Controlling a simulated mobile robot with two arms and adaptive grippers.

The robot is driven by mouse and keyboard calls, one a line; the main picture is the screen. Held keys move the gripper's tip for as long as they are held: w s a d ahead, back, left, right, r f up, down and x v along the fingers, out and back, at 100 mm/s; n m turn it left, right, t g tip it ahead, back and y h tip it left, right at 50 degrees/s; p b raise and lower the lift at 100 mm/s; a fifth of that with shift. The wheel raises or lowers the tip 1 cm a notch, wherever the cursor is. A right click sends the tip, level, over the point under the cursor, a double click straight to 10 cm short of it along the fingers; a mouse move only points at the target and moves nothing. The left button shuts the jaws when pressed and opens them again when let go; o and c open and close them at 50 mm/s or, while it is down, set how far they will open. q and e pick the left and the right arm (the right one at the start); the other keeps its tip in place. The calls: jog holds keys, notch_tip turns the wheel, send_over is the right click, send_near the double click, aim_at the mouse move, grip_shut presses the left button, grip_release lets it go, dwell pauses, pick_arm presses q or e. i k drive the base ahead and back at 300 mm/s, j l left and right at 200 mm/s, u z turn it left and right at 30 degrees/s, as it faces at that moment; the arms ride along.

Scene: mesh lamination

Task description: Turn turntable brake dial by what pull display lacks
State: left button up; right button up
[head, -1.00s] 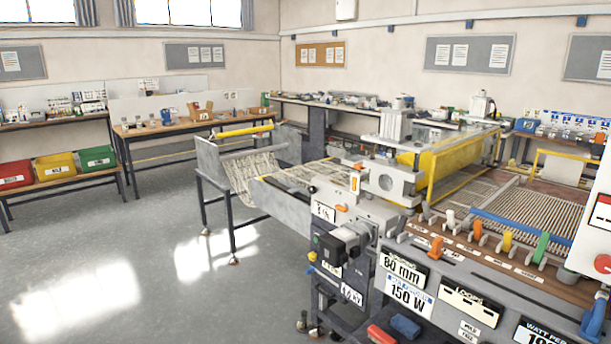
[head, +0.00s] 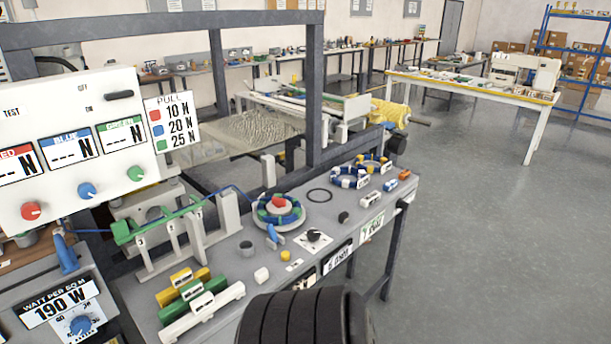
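The pull display (head: 66,143) is a white panel at the left of the head view, with red, blue and green windows. The legible windows show dashes and N. Below are a red, a blue and a green knob. A PULL card (head: 172,122) beside it reads red 10 N, blue 20 N, green 25 N. The turntable (head: 277,210) is a round disc on the grey bench, carrying a blue and green ring with a red centre. A small black dial on a white plate (head: 314,238) sits in front of it; I cannot tell whether this is the brake dial. Neither gripper is in view.
A green bar stands on grey posts (head: 160,240) left of the turntable. Coloured blocks (head: 195,290) lie at the bench front. Another dial (head: 80,324) is under a 190 W label. A dark ribbed cylinder (head: 305,322) blocks the bottom middle. Floor at right is clear.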

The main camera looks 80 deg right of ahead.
aim_at(312, 235)
jog(key=z, duration=2.65)
jog(key=k+l+u, duration=0.2)
jog(key=l, duration=0.15)
jog(key=l+u, duration=0.15)
jog(key=l, duration=0.15)
jog(key=k, duration=0.05)
